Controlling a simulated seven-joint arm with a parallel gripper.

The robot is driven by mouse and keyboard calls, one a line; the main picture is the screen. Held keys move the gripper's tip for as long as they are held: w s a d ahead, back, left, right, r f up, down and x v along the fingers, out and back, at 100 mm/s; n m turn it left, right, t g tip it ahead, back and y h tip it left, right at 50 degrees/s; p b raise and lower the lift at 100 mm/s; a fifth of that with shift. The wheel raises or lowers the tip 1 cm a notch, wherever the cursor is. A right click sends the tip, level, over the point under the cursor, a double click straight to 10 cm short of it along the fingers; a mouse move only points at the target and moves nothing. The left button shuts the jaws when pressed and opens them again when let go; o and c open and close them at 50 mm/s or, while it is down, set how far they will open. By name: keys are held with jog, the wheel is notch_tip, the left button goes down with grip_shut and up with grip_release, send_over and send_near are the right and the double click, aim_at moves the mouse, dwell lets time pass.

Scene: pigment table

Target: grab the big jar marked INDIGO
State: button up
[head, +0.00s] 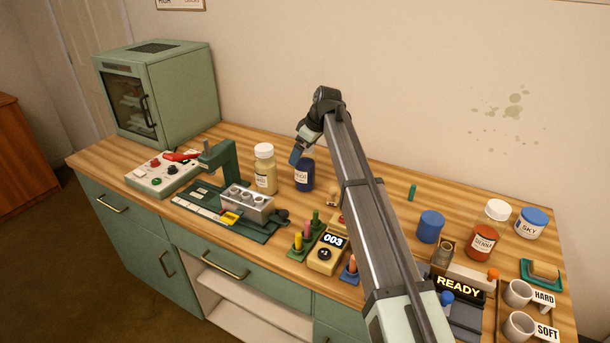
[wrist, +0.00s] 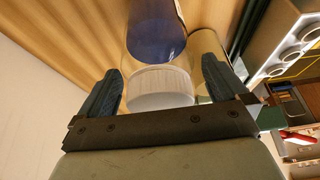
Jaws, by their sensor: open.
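A dark blue jar (head: 305,184) with a white label stands at the back of the table. Its label is too small to read surely. My gripper (head: 296,154) is open, tilted down, at the top left of this jar, and partly covers its top. In the wrist view the two fingers (wrist: 162,88) stand apart, with a clear glass vessel between them in the picture. It shows dark blue (wrist: 156,32) farther out and a white band (wrist: 160,84) nearer. I cannot tell whether the fingers touch it. A second blue jar (head: 430,227) shows no label, right of my arm.
A taller cream jar (head: 265,170) with a white lid stands close left of the labelled blue jar. A green press (head: 219,160) and a grey holed block (head: 246,204) stand farther left. SIENNA (head: 482,246) and SKY (head: 530,226) jars stand at the right.

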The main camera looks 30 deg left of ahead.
jog(key=c, duration=1.8)
jog(key=shift+c, duration=0.2)
